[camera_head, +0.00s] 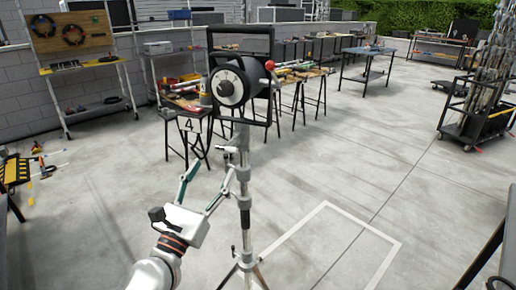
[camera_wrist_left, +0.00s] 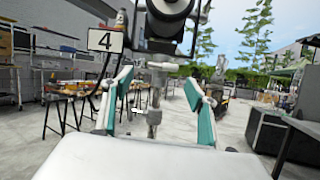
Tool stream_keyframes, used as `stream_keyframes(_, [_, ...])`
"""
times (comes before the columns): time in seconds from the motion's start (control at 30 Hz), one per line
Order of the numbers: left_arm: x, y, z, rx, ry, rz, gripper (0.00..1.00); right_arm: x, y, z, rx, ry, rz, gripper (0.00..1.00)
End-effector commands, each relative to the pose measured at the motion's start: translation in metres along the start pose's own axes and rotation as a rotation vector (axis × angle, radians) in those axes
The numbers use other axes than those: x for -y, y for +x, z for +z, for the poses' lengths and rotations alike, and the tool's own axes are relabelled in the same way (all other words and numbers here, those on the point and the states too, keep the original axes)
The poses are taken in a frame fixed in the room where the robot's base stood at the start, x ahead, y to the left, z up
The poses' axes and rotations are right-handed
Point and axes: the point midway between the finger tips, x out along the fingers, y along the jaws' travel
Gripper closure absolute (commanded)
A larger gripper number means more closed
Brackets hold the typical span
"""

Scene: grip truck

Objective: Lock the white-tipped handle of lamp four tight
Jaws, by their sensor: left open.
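Lamp four (camera_head: 229,87) is a black lamp with a round front and a red knob, upright on a silver stand (camera_head: 244,188). A white-tipped handle (camera_head: 228,148) sticks out to the left near the top of the stand, below the lamp head. My left gripper (camera_head: 212,175) is open and empty, just left of the stand and below the handle. In the wrist view its teal-padded fingers (camera_wrist_left: 156,78) stand either side of the stand. My right gripper is not in view.
A sign reading 4 (camera_wrist_left: 105,41) hangs beside the lamp. Tool-laden work tables (camera_head: 300,75) stand behind it. A loaded cart (camera_head: 478,125) stands at the right, and a yellow-black bench (camera_head: 16,172) at the left. The floor around the stand is mostly clear.

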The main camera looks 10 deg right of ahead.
Motion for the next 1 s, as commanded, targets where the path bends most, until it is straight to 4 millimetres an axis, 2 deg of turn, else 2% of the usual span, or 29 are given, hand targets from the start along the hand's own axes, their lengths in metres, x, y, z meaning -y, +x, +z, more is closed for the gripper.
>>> stream_keyframes(0.1, [-0.001, 0.009, 0.005, 0.010, -0.074, 0.000, 0.42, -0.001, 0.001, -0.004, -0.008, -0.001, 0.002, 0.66])
stream_keyframes(0.33, [-0.001, 0.038, 0.009, 0.014, -0.081, 0.000, 0.42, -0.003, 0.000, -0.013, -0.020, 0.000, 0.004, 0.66])
stream_keyframes(0.6, [-0.001, 0.074, 0.006, 0.011, -0.078, 0.001, 0.42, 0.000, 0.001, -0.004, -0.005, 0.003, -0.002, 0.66])
stream_keyframes(0.77, [-0.001, 0.084, 0.006, 0.010, -0.077, 0.001, 0.42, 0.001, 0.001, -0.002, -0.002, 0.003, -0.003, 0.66])
stream_keyframes(1.0, [-0.001, 0.085, 0.006, 0.010, -0.076, 0.000, 0.42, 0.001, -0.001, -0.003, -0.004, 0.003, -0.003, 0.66])
